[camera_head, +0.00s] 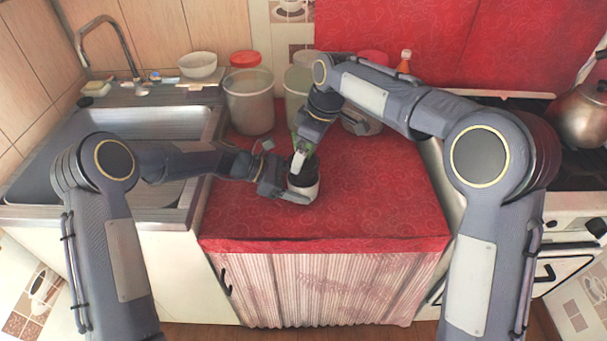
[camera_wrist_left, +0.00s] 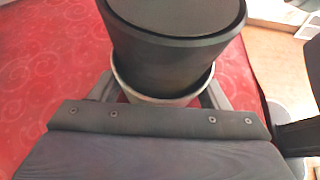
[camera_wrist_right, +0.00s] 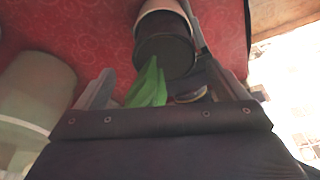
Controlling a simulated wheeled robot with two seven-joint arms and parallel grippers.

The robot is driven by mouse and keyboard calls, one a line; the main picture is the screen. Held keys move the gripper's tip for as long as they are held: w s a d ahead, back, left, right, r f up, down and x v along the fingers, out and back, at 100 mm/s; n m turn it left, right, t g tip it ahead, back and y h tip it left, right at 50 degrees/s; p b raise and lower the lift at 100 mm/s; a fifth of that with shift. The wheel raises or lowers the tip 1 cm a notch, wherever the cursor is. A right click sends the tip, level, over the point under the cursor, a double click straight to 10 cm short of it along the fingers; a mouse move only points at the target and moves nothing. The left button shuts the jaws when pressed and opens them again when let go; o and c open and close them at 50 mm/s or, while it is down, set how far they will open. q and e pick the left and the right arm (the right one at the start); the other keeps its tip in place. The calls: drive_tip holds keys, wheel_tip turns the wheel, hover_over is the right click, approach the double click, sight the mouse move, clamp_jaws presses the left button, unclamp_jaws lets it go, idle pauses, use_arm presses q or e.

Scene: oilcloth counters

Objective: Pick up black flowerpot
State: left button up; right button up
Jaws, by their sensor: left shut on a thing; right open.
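The black flowerpot (camera_head: 299,164) stands in a white pot (camera_head: 304,190) over the red counter; the left wrist view shows the black pot (camera_wrist_left: 178,50) above the white rim (camera_wrist_left: 165,99). My left gripper (camera_head: 290,194) is shut on the white pot, with its fingers at either side of it. My right gripper (camera_head: 302,150) is just above the black pot, with its fingers open. In the right wrist view, a green leaf-like thing (camera_wrist_right: 148,86) lies between these fingers, and the black pot (camera_wrist_right: 165,55) is beyond it. Whether the right fingers touch the pot cannot be told.
A translucent bucket (camera_head: 249,105) stands behind on the left, with more containers behind the right arm. A sink (camera_head: 205,130) is at left, and a kettle (camera_head: 580,112) on the stove at right. The front of the red counter (camera_head: 350,205) is clear.

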drive_tip(key=x, duration=0.4)
drive_tip(key=shift+s+f, duration=0.3)
drive_tip(key=shift+f, duration=0.05)
drive_tip(key=shift+r, duration=0.1)
drive_tip(key=c, duration=1.2)
wheel_tip(320, 180, up, 10)
use_arm(q)
drive_tip(key=o, duration=0.8)
